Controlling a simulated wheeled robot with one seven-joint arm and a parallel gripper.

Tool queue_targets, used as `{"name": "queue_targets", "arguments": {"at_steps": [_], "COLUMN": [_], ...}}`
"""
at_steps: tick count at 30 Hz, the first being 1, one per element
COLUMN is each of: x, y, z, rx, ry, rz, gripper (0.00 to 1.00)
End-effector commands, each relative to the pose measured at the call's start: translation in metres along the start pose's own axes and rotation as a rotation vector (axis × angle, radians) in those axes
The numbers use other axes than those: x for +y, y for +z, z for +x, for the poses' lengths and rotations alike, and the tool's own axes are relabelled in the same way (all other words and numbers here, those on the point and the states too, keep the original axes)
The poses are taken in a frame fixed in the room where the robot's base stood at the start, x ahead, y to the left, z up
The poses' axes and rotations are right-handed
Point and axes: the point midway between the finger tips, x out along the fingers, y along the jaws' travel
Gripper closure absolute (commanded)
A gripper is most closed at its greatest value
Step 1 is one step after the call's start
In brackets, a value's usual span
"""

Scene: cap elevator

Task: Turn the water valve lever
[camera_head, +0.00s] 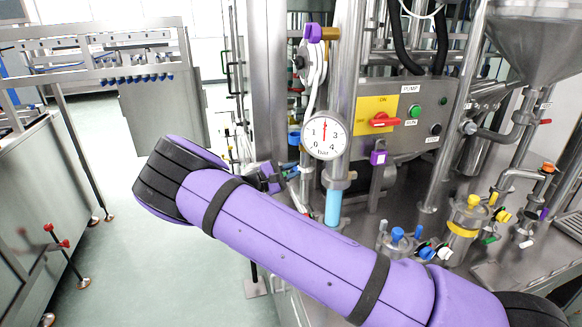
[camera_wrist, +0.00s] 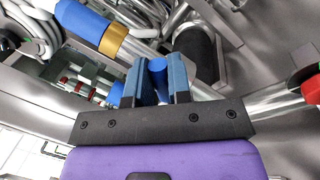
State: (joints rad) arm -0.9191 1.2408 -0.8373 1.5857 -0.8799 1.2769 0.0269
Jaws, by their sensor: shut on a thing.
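My gripper (camera_wrist: 155,82) is shut on a blue rounded handle (camera_wrist: 158,68), which shows between its two blue-padded fingers in the wrist view. The handle looks like the water valve lever; its lower part and its pivot are hidden by the fingers and the gripper body. In the head view my gripper (camera_head: 274,177) is small and partly hidden behind my purple arm, beside the machine's left pipework. The handle cannot be made out clearly there.
A pressure gauge (camera_head: 324,136) stands on a steel pipe right of my gripper. A yellow panel with a red switch (camera_head: 383,120) is farther right. In the wrist view, a blue pipe with a brass collar (camera_wrist: 113,40) and a black cylinder (camera_wrist: 197,50) are close to the fingers.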

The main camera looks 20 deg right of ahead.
Motion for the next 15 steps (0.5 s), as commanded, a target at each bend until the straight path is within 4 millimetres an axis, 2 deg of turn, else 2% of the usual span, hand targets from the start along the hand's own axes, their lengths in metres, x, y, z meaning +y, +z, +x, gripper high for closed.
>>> {"name": "queue_targets", "arguments": {"at_steps": [15], "x": [-0.027], "y": [-0.008], "z": [-0.006], "rx": [-0.093], "ry": [0.001], "rz": [0.465], "gripper": [1.00]}}
